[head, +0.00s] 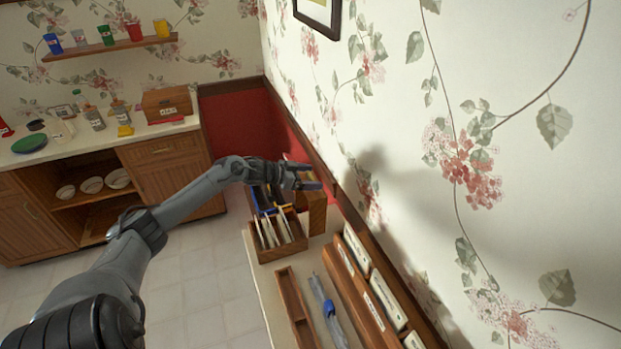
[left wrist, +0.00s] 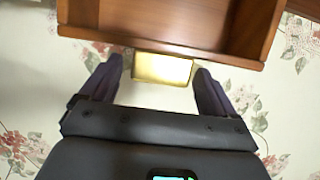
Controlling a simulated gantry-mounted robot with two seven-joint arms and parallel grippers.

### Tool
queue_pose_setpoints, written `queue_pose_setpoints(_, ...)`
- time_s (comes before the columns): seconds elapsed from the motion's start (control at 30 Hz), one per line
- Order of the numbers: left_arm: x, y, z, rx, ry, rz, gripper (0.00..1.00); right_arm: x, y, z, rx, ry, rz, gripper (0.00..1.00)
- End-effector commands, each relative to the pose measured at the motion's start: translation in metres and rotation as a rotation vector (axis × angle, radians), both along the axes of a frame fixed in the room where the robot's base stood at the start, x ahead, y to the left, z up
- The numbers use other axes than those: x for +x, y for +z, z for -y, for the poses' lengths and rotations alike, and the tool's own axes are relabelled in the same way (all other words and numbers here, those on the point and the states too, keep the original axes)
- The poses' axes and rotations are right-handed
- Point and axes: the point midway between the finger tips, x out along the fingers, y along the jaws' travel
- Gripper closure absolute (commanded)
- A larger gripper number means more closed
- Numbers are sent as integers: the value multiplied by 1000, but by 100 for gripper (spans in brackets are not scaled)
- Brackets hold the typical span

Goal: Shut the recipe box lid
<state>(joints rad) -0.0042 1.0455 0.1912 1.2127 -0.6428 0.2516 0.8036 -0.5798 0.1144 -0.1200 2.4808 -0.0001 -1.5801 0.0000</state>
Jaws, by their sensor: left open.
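The wooden recipe box (head: 277,252) stands on the narrow counter along the right wall, with cream cards and blue and yellow dividers in it. Its lid (head: 317,216) is open, tipped up on the wall side. In the left wrist view the lid (left wrist: 175,38) shows as a hollow wooden tray with a brass plate (left wrist: 162,69) on its edge. My left gripper (head: 318,180) is open at the lid's upper edge. In the left wrist view my left gripper's fingers (left wrist: 160,78) are on either side of the plate. Contact cannot be told. My right gripper is not in view.
A narrow wooden tray (head: 293,308), a blue-banded grey item (head: 328,308) and a wooden rack of cream boxes (head: 362,287) are nearer on the counter. The floral wall is close on the right. Another wooden box (head: 167,102) sits on the far counter.

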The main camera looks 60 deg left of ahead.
Motion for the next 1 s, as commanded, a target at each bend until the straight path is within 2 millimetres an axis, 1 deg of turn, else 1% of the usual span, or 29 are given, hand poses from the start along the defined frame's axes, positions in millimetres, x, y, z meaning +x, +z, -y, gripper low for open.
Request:
queue_pose_setpoints(0.13,4,-2,1,0,1,0,11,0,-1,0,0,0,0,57)
queue_pose_setpoints(0.47,5,-2,1,0,0,0,11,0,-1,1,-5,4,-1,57)
queue_pose_setpoints(0.57,5,-2,1,0,0,0,24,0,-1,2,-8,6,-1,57)
queue_pose_setpoints(0.9,5,-2,1,0,-1,0,76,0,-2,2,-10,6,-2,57)
queue_pose_setpoints(0.97,5,-2,1,0,-1,0,86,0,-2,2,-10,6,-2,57)
queue_pose_setpoints(1.0,5,-2,1,0,-1,0,87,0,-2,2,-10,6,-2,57)
